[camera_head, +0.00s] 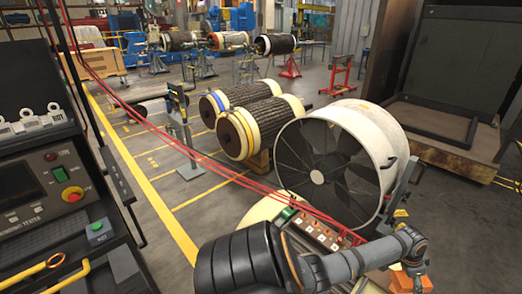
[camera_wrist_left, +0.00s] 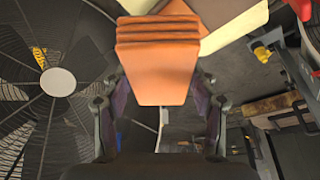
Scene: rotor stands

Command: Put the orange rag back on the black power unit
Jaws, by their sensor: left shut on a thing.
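The orange rag (camera_wrist_left: 157,60), folded in layers, is held between the two fingers of my left gripper (camera_wrist_left: 157,108) in the left wrist view. In the head view the left arm reaches to the lower right, and the rag (camera_head: 408,279) shows at its end, partly cut off by the lower edge. A black cabinet with a screen, a red stop knob and a green button (camera_head: 50,190) stands at the left. I cannot tell whether it is the black power unit. My right gripper is not in view.
A large white drum fan (camera_head: 350,160) stands close to my left arm. Red cables (camera_head: 230,168) cross the middle towards a small panel with several orange-marked sockets (camera_head: 318,232). Wound rotors (camera_head: 262,122) lie behind. Open floor (camera_head: 180,200) lies left of the fan.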

